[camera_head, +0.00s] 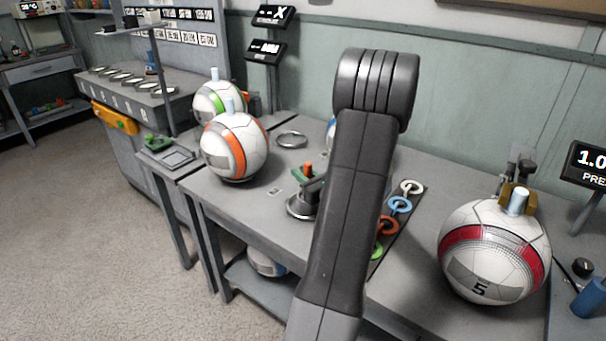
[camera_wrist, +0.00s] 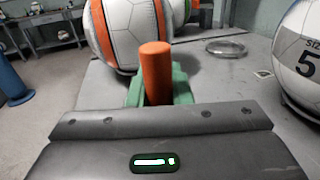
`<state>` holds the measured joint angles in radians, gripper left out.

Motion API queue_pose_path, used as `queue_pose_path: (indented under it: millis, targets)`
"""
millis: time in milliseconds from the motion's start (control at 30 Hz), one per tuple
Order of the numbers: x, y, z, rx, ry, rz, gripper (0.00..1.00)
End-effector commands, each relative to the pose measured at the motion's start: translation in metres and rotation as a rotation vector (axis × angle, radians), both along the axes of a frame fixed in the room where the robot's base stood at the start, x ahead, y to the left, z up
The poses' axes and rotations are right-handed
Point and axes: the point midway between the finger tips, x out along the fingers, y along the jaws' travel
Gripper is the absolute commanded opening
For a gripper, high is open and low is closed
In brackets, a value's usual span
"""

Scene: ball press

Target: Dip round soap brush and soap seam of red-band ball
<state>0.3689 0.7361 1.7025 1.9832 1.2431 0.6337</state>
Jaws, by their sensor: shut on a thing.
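The red-band ball (camera_head: 494,252) sits at the right of the bench in the head view, marked 5, below a brass-coloured fitting. My gripper (camera_head: 303,175) shows left of my arm, its green fingers shut on an upright orange handle (camera_head: 308,168), which I take to be the round soap brush. The wrist view shows the orange handle (camera_wrist: 156,72) between the green fingers of my gripper (camera_wrist: 158,93). A round metal dish (camera_head: 298,211) stands below the gripper. The brush head is hidden, so I cannot tell whether it touches the dish.
The orange-band ball (camera_head: 234,147) and green-band ball (camera_head: 218,100) stand at left. A metal ring (camera_head: 291,139) lies behind the gripper. Several coloured rings lie on a dark strip (camera_head: 410,213) right of my arm, which hides the bench's middle. A blue cylinder (camera_head: 590,297) stands at far right.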

Motion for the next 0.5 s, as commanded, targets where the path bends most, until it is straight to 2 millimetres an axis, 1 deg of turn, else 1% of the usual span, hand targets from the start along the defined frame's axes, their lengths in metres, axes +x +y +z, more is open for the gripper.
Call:
queue_pose_path:
  millis: [167,500]
  targets:
    - [0.000,0.000,0.007,-0.001,-0.001,0.000,0.00]
    - [0.000,0.000,0.035,-0.001,-0.001,0.000,0.00]
